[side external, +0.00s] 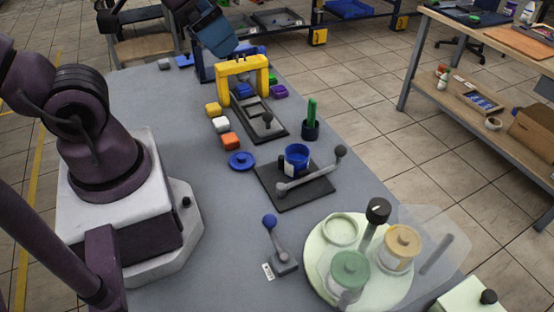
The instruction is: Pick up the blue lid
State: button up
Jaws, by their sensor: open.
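The blue lid (241,161) is a round disc with a small knob. It lies flat on the grey table, left of a dark base plate. A blue cup (297,155) stands upright and open on that plate (300,195). My gripper (222,45) shows at the top of the side external view, behind and well above the lid. It is open and apart from the lid. Its fingertips are hard to make out against the dark frame behind.
A yellow arch (243,65) stands farther back. A grey lever (312,174) crosses in front of the cup. The table left of the lid is clear.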

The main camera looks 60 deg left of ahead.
jog(key=m+g+y, duration=0.1)
jog(key=m+g, duration=0.5)
jog(key=m, duration=1)
send_over(242, 156)
jog(key=d, duration=0.2)
notch_tip(242, 156, down, 22)
jog(key=shift+a+f, duration=0.35)
jog(key=shift+f, duration=1.8)
jog(key=shift+a+f, duration=0.3)
jog(key=shift+f, duration=1.85)
jog(key=shift+a+f, duration=0.35)
jog(key=shift+f, duration=1.8)
